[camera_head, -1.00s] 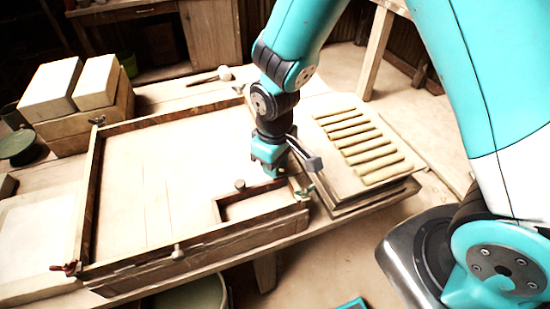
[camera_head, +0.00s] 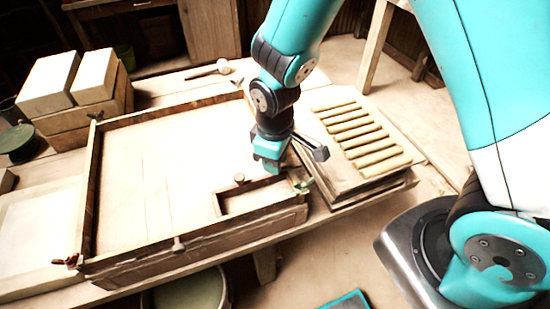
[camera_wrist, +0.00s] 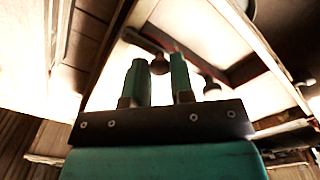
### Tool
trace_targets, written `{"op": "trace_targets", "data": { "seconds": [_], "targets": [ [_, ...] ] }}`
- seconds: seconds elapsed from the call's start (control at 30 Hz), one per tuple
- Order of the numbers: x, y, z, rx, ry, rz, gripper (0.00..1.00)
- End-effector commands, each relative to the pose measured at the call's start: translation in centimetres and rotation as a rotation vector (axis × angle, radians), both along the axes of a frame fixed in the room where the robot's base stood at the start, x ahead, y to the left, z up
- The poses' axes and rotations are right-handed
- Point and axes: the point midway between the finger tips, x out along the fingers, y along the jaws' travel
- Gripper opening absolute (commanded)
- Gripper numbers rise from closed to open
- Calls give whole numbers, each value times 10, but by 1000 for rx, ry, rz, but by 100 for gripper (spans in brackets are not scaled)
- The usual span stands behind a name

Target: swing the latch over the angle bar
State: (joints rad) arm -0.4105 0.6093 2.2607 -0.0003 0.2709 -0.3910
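The wooden frame (camera_head: 140,262) lies on the bench. A dark L-shaped bar, apparently the angle bar (camera_head: 219,205), sits inside its near right corner. A small round knob (camera_head: 239,178) stands at the bar's inner bend. A green-handled fitting (camera_head: 303,186) is at the frame's near right corner; I cannot tell which fitting is the latch. My gripper (camera_head: 268,170) points down above the bar's right part, left of the green fitting. In the wrist view my gripper's fingers (camera_wrist: 158,82) stand apart with nothing between them. A dark knob (camera_wrist: 160,64) shows beyond their gap.
A board with several clay strips (camera_head: 368,145) lies to the right. A red-handled fitting (camera_head: 68,262) is at the near left corner. Pale blocks (camera_head: 95,78) stand at the back left. A mallet (camera_head: 215,70) lies behind the frame. The frame's middle is clear.

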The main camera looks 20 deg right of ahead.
Motion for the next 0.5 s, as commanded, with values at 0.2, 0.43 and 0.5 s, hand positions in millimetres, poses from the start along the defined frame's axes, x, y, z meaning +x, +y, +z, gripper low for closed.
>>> {"op": "trace_targets", "data": {
  "seconds": [0.2, 0.43, 0.5],
  "targets": [
    [0, 0, 0, 0, 0, 0, 46],
    [0, 0, 4, 0, -1, -1, 46],
    [1, 0, 12, 1, -2, -1, 46]
  ]
}}
